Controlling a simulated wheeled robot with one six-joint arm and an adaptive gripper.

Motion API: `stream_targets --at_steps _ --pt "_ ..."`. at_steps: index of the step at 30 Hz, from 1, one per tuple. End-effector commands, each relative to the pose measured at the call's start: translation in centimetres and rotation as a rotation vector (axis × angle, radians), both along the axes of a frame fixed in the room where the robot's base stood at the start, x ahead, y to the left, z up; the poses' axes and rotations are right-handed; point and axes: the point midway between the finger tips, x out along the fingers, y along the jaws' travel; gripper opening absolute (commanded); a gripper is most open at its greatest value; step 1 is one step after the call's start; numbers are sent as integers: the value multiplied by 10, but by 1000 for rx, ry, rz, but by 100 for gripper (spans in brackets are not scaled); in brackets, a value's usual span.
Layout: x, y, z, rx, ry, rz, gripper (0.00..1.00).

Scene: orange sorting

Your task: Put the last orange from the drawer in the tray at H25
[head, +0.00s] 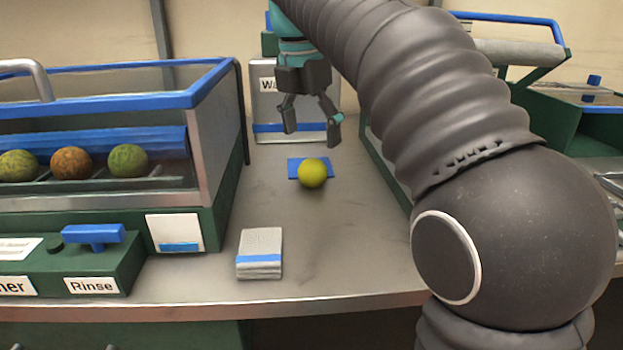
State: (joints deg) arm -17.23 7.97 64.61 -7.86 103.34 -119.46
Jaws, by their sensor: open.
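A round yellow fruit (312,173) sits on the counter on or just in front of a small blue square (295,166). My gripper (312,126) is open and empty, pointing down. In the head view it shows above and behind the yellow fruit, with a gap between its fingertips and the fruit. Three other fruits, a green-yellow one (18,165), a brown-orange one (71,163) and a green one (128,161), lie in a row in the machine at left. No drawer interior and no tray marked H25 can be made out.
The glass-sided machine (219,140) with blue rims stands at left, with a control box labelled Rinse (93,285) before it. A grey-white stack (260,254) lies near the counter's front edge. A labelled bin (265,108) stands behind. My arm hides much of the right side.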

Motion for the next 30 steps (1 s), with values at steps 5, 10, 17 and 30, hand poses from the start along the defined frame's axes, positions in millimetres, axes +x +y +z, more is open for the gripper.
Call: stream_targets --at_steps 5,10,17,30 --pt "2 -2 -21 -1 1 0 87" --pt "4 -1 -29 0 0 2 87" --pt "13 -1 -60 0 2 3 87" --pt "15 -2 -75 0 0 4 87"
